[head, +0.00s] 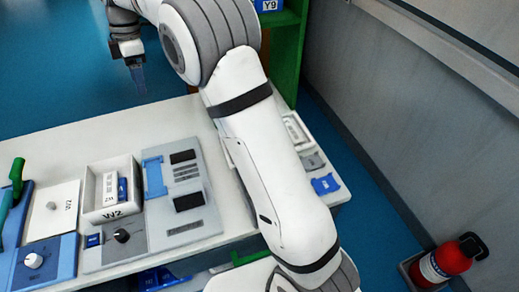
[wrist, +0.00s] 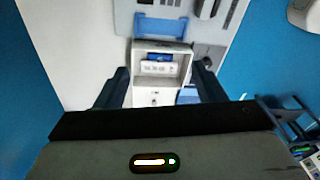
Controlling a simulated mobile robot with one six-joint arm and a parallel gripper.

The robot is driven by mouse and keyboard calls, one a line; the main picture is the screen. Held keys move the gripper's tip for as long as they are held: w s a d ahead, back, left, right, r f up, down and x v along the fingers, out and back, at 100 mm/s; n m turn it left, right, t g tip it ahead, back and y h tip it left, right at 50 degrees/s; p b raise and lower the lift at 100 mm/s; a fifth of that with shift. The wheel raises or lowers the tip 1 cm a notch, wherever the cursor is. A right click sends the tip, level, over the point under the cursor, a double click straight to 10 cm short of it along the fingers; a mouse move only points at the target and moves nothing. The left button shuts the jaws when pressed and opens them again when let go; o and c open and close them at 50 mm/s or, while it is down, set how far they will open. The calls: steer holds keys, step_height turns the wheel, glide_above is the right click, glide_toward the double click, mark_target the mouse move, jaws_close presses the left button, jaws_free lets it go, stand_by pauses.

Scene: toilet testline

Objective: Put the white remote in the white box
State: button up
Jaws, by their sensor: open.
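In the wrist view the box (wrist: 160,46) sits between my fingers, with the white item (wrist: 156,67) in front of the blue one (wrist: 160,57). My gripper (head: 138,82) is open and empty, high and beyond the table's far edge in the head view. Its two dark fingers also show in the wrist view (wrist: 163,72).
Right of the box is a grey panel (head: 205,216) with black blocks and a blue bracket (head: 154,177). My arm hides part of the table's right side. A red extinguisher (head: 452,258) stands on the floor.

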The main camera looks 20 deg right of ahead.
steer(key=s+d+r+m+t, duration=0.2)
steer(key=s+d+r+m, duration=0.2)
steer(key=s+d+m, duration=0.9)
steer(key=s+d+f+m+t, duration=0.1)
steer(key=s+d+f+m, duration=0.2)
steer(key=s, duration=0.6)
steer(key=s+d+f+m+t+h, duration=0.1)
steer(key=s+d+f+m, duration=0.3)
steer(key=s+d, duration=0.3)
steer(key=shift+s+f, duration=0.5)
steer(key=shift+s, duration=0.6)
